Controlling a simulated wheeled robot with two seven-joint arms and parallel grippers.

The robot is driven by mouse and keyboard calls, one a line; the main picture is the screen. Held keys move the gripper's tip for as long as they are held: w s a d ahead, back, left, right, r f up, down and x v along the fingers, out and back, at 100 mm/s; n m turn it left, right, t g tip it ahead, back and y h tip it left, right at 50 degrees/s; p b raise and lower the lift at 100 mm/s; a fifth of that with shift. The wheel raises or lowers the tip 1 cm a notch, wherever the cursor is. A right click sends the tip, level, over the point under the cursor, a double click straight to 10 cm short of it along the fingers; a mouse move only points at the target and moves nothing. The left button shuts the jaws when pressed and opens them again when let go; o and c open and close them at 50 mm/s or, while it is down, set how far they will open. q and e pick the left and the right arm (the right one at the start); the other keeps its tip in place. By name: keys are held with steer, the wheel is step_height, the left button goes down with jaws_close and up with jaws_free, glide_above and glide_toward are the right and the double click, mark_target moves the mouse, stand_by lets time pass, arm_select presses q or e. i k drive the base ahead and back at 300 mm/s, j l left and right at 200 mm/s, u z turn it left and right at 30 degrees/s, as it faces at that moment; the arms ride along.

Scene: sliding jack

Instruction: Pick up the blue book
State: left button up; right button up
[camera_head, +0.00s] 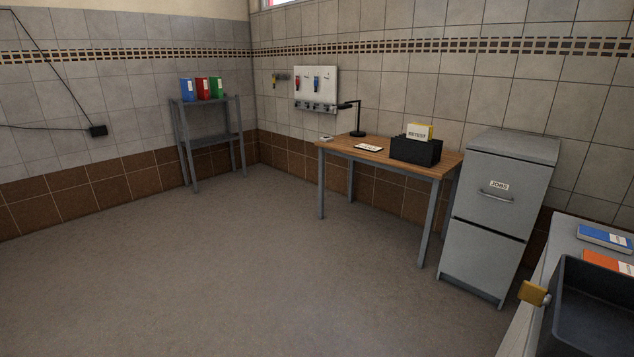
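A blue book (604,237) lies flat on the grey bench (570,232) at the right edge of the view. It has a white label at its right end. An orange book (609,262) lies just in front of it on the same bench, apart from it. A blue binder (187,90) stands upright on the grey shelf at the back left, beside a red and a green one. Neither of my grippers shows in the view.
A grey cabinet (498,200) and a wooden desk (385,158) line the back wall. The floor (250,270) is clear.

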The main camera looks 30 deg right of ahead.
mark_target(608, 240)
steer(key=i+z, duration=0.25)
steer(key=i, duration=0.15)
steer(key=i+j+z, duration=0.25)
steer(key=i, duration=0.15)
steer(key=i+j+z, duration=0.1)
steer(key=i+z, duration=0.2)
steer(key=i+l+z, duration=0.15)
steer(key=z, duration=0.25)
steer(key=i+z, duration=0.65)
steer(key=z, duration=0.2)
steer(key=i+z, duration=0.3)
steer(key=z, duration=0.15)
steer(key=i+j+z, duration=0.2)
steer(key=z, duration=0.2)
steer(key=i+j+z, duration=0.25)
steer(key=z, duration=0.2)
